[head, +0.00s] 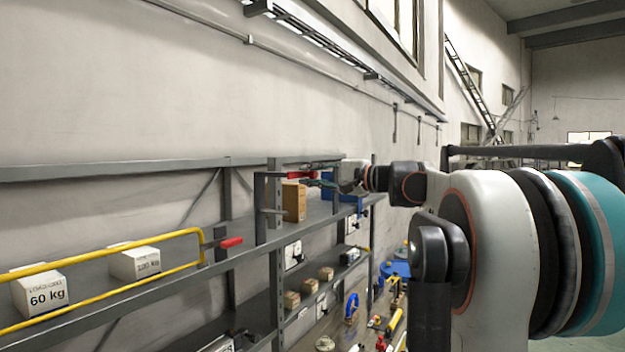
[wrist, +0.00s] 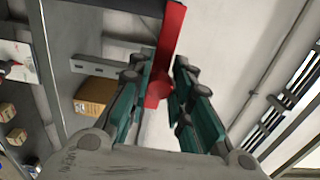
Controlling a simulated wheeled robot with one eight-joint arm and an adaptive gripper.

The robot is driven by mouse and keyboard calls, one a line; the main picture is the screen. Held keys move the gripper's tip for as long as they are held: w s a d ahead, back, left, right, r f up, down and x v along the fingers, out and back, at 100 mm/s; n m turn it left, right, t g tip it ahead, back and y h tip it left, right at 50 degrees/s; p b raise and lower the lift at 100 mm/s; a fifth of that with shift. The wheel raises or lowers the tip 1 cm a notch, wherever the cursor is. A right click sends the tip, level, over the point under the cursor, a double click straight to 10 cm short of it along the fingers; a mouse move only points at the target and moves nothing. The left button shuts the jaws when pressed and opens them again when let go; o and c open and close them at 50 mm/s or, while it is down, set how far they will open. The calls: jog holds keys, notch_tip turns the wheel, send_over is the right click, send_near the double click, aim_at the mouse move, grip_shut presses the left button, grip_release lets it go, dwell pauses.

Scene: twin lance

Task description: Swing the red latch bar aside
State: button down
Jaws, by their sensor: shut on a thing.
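The red latch bar (wrist: 171,32) runs up from between my fingers in the wrist view. Its lower end sits between the green-padded fingers of my gripper (wrist: 160,85), which is shut on it. In the head view a short red piece of the bar (head: 300,174) shows above a brown box, at the tip of my gripper (head: 322,182). My arm reaches in from the right. The bar's pivot and catch cannot be made out clearly.
A brown box (head: 294,202) stands on the shelf just below my gripper. White weights (head: 134,262) stand behind the rail. A blue bin (head: 345,197) is close by.

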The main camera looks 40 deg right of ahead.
jog(key=shift+r+n, duration=0.35)
jog(key=shift+n, duration=0.35)
jog(key=c, duration=1.4)
grip_release()
jog(key=v, duration=1.2)
jog(key=shift+a+r, duration=0.1)
